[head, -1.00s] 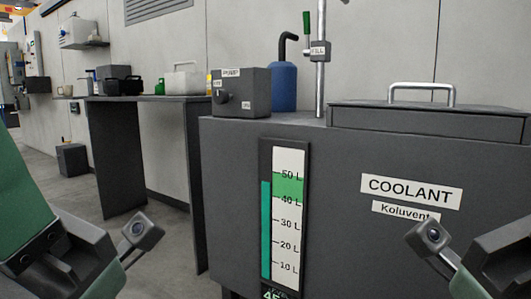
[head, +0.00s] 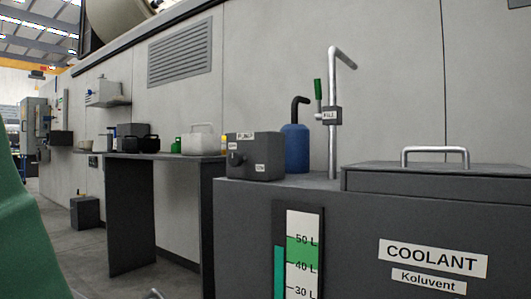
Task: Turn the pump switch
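The pump switch box (head: 262,155) is a dark grey box on the left end of the coolant tank's top. It has a small label on its upper edge, and smaller labels whose words I cannot read clearly. Its dark round knob (head: 236,159) is on the left part of the front face. Nothing touches the box or the knob. Only a small grey tip of what seems to be my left gripper (head: 155,294) shows at the bottom edge, well below and left of the box; its fingers are hidden. My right gripper is out of view.
The coolant tank (head: 355,235) has a level gauge (head: 303,265) and a handled lid (head: 440,182). A bench (head: 135,210) with containers stands left.

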